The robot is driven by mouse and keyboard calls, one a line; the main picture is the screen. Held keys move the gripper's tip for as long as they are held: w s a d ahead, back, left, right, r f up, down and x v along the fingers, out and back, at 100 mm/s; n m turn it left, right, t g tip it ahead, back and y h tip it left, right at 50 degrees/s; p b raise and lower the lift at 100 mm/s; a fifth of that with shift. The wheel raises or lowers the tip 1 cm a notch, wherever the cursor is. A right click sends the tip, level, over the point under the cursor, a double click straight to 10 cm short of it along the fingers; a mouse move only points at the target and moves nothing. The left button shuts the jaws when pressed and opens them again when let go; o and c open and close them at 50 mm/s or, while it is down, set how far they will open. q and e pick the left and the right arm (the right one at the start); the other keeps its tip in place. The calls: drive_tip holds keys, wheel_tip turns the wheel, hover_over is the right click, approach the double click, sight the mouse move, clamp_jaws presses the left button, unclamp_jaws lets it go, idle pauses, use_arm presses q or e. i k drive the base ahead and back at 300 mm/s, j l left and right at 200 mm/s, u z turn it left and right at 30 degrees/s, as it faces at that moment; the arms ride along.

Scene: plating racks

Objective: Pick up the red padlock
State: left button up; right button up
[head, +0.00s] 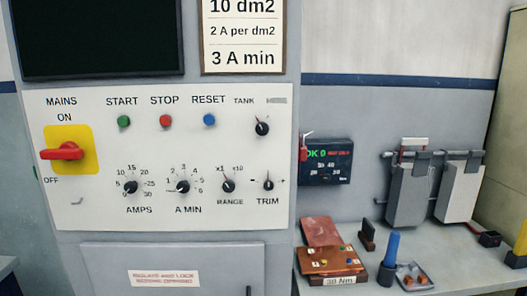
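A small red item (303,150) with a pale loop above it hangs at the right edge of the grey control cabinet, in front of a dark meter box. It looks like the red padlock, but it is too small to be sure. The mains switch has a red handle (62,152) on a yellow plate at the left of the panel; the handle lies level. Neither of my grippers is in view.
The control cabinet (270,215) fills the left and middle. The dark meter box (326,162) is on the wall. A grey bench (450,268) at the right carries a copper-brown block (332,262), a blue-handled tool (391,250) and a small tray (427,283).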

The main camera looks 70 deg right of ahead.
sight(302, 149)
drive_tip(key=z, duration=2.45)
drive_tip(key=i+l+u, duration=0.15)
drive_tip(key=l, duration=0.6)
drive_tip(key=i+l+u, duration=0.15)
drive_tip(key=l, duration=0.55)
drive_tip(key=l+u, duration=0.2)
drive_tip(key=l, duration=0.55)
